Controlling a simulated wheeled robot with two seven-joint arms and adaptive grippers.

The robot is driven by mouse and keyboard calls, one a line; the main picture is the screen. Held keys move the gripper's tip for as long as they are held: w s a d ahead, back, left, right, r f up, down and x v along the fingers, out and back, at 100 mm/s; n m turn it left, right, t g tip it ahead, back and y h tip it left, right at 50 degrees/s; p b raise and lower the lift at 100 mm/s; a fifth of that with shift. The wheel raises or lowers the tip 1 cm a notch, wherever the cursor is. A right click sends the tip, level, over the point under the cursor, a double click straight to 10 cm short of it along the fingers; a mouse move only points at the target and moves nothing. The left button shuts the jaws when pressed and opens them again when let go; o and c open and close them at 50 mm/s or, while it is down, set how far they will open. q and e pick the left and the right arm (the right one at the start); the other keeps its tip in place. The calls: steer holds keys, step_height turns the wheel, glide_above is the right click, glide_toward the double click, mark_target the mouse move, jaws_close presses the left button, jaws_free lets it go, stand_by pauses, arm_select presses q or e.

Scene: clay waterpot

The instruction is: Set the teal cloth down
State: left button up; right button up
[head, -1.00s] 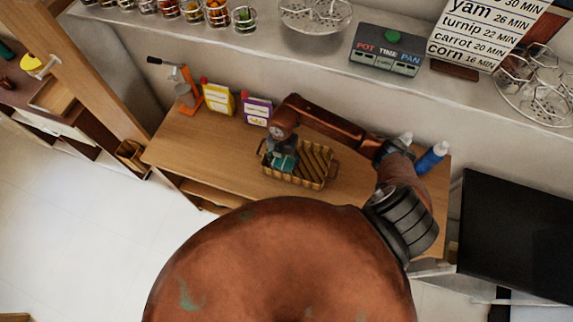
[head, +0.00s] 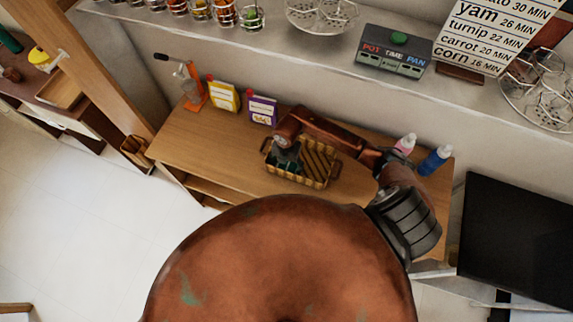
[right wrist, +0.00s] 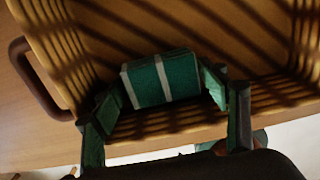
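The teal cloth (right wrist: 160,79), a folded block with pale stripes, lies in the wicker basket (right wrist: 270,38) in the right wrist view. My right gripper (right wrist: 165,92) is open, with one finger on each side of the cloth and narrow gaps showing. In the head view, my right gripper (head: 287,166) reaches down into the left part of the basket (head: 318,183), and the cloth is mostly hidden there. My left gripper is not in view.
The basket stands on a wooden table (head: 225,150). A yellow box (head: 222,96), a purple box (head: 261,109) and an orange press (head: 194,92) stand along the back. A blue bottle (head: 434,160) and a pink-white bottle (head: 405,144) stand at the right. The table's left part is clear.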

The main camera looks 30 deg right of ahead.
mark_target(286, 166)
steer(key=shift+o, duration=1.1)
steer(key=shift+r, duration=0.1)
steer(key=shift+r, duration=0.3)
step_height(286, 166, up, 12)
steer(key=b, duration=0.2)
steer(key=shift+f, duration=0.2)
